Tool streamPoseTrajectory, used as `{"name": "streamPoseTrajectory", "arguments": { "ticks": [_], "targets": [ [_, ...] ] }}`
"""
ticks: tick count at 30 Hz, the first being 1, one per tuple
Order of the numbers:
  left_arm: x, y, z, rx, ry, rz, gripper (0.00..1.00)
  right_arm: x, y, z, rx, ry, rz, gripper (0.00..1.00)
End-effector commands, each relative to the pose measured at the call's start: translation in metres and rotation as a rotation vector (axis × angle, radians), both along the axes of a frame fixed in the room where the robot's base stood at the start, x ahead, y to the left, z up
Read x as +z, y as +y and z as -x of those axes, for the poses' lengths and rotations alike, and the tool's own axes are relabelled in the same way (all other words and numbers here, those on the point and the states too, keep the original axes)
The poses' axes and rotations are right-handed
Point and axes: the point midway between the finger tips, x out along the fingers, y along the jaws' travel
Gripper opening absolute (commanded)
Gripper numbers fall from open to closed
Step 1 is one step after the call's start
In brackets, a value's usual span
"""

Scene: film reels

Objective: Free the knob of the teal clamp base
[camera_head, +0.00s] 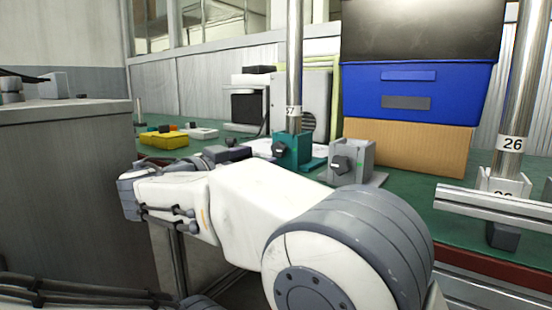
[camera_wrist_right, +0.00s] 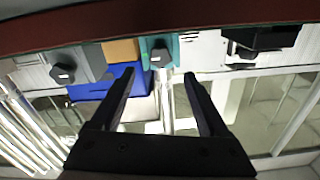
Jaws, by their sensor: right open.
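The teal clamp base (camera_head: 296,147) stands on the green bench in the head view and grips an upright metal pole (camera_head: 295,70). Its dark knob (camera_head: 280,149) faces my side. In the right wrist view, which looks upside down, the teal base (camera_wrist_right: 172,42) and its knob (camera_wrist_right: 159,58) appear straight ahead of my right gripper (camera_wrist_right: 158,73). The two dark fingers are open, apart and empty, with the knob between their tips in the picture. I cannot tell how near it is. In the head view the right gripper is mostly hidden behind my wrist. My left gripper is not seen.
A grey clamp base (camera_head: 352,158) with a similar knob stands just right of the teal one. Blue (camera_head: 415,95) and tan boxes stand behind. A pole labelled 26 (camera_head: 512,143) is at right, a yellow block (camera_head: 163,140) at left. A grey cabinet (camera_head: 70,200) flanks my arm.

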Motion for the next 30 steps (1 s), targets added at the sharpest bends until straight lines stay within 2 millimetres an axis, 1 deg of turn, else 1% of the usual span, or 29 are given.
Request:
{"name": "streamPoseTrajectory", "arguments": {
  "ticks": [1, 6, 12, 17, 24, 26, 27, 29, 30],
  "targets": [
    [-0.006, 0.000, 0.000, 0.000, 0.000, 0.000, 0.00, -0.003, -0.008, -0.009, -0.005, 0.000, -0.002, 0.78],
    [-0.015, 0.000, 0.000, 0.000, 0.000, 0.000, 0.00, -0.003, -0.027, -0.035, -0.004, 0.001, 0.000, 0.78],
    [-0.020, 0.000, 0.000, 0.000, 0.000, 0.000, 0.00, -0.002, -0.041, -0.056, -0.002, 0.002, 0.001, 0.78],
    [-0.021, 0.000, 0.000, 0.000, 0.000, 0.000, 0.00, -0.001, -0.045, -0.062, 0.000, 0.003, 0.001, 0.78],
    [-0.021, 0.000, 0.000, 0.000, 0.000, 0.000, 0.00, 0.000, -0.045, -0.062, 0.001, 0.003, 0.001, 0.78],
    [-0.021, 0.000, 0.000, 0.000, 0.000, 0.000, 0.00, 0.000, -0.045, -0.062, 0.001, 0.003, 0.001, 0.55],
    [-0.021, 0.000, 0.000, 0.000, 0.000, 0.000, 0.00, 0.000, -0.045, -0.062, 0.001, 0.004, 0.002, 0.40],
    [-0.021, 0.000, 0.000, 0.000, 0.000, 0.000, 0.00, 0.000, -0.045, -0.062, 0.000, 0.004, 0.002, 0.17],
    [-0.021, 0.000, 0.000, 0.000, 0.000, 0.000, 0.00, -0.001, -0.045, -0.062, 0.000, 0.004, 0.002, 0.01]
  ]
}}
